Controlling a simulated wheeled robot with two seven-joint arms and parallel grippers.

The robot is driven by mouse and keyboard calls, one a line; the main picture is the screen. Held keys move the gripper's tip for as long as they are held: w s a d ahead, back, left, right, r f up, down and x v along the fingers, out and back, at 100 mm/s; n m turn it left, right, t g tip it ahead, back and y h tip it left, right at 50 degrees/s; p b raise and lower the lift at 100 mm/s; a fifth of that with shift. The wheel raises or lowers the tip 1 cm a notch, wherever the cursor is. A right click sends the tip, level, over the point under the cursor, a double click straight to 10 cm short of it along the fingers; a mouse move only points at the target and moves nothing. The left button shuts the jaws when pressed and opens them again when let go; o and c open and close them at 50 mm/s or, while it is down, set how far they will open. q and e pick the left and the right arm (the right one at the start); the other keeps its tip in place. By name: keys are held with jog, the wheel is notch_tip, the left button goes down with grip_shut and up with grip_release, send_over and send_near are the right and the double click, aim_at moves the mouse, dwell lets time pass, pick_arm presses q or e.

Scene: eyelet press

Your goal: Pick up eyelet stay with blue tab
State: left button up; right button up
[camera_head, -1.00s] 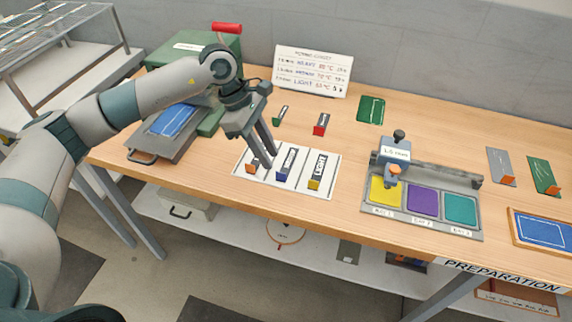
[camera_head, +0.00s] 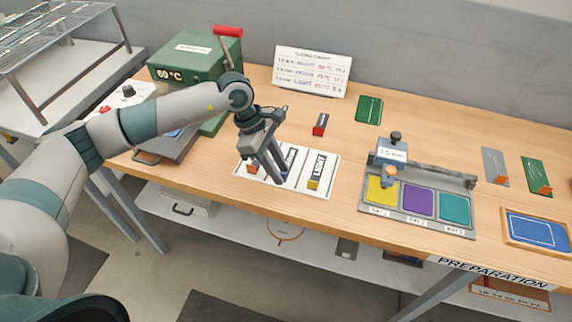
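The eyelet stay with the blue tab (camera_head: 291,156) lies in the middle of a white mat (camera_head: 327,186); my gripper hides much of it, including most of the blue tab. My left gripper (camera_head: 275,179) points down over this stay, its two fingers apart. I cannot tell whether the fingers touch it. A stay with an orange tab (camera_head: 252,169) lies to its left, and one with a yellow tab labelled LIGHT (camera_head: 315,178) lies to its right. My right gripper is out of view.
A green press (camera_head: 190,68) with a red handle stands at the back left. A red-tabbed piece (camera_head: 320,125) lies behind the mat. A fixture (camera_head: 368,210) with yellow, purple and teal pads stands to the right. A sign (camera_head: 312,72) stands at the back.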

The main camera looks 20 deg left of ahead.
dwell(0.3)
pick_arm(q)
grip_shut()
jog(key=shift+r, duration=0.1)
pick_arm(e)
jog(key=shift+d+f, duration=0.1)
pick_arm(q)
jog(key=shift+r+b, duration=0.45)
jog(key=r+b, duration=0.1)
jog(key=d+r+b, duration=0.1)
jog(key=r, duration=0.1)
jog(key=shift+s+r, duration=0.1)
jog(key=shift+s, duration=0.1)
pick_arm(e)
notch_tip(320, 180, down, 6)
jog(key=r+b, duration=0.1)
jog(key=b, duration=0.2)
pick_arm(q)
jog(key=s+d+r+b, duration=0.1)
jog(key=s+d+r, duration=0.4)
jog(key=d, duration=0.4)
jog(key=shift+s+r, duration=0.15)
jog(key=shift+r, duration=0.75)
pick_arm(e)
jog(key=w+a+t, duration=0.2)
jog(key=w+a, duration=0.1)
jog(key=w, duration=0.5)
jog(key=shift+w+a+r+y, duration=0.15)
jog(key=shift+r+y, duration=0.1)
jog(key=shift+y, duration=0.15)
